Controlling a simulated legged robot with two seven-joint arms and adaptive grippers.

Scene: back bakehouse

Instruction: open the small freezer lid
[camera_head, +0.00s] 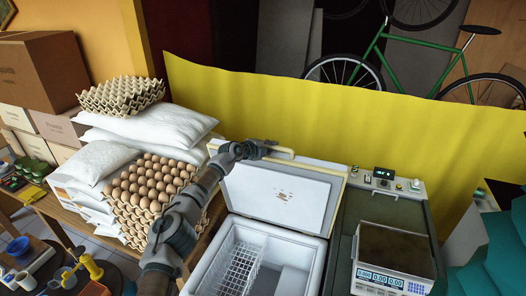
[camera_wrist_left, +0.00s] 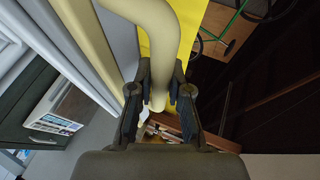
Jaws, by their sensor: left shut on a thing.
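The small freezer (camera_head: 271,246) stands in the lower middle of the head view. Its lid (camera_head: 262,188) is raised and tilted back, with the pale inner face towards me. The inside shows a white wire basket (camera_head: 236,268) at the left. My left gripper (camera_head: 268,146) is at the lid's top edge, shut on the cream lid handle. In the left wrist view the handle (camera_wrist_left: 157,60) is a thick curved bar passing between the two fingers (camera_wrist_left: 158,100). My right gripper is not in view.
A scale (camera_head: 395,255) stands on a dark counter right of the freezer. Egg trays (camera_head: 150,190) and white sacks (camera_head: 150,125) are stacked at the left, close to my left arm. A yellow barrier (camera_head: 300,105) runs behind the lid, with a green bicycle (camera_head: 385,65) beyond it.

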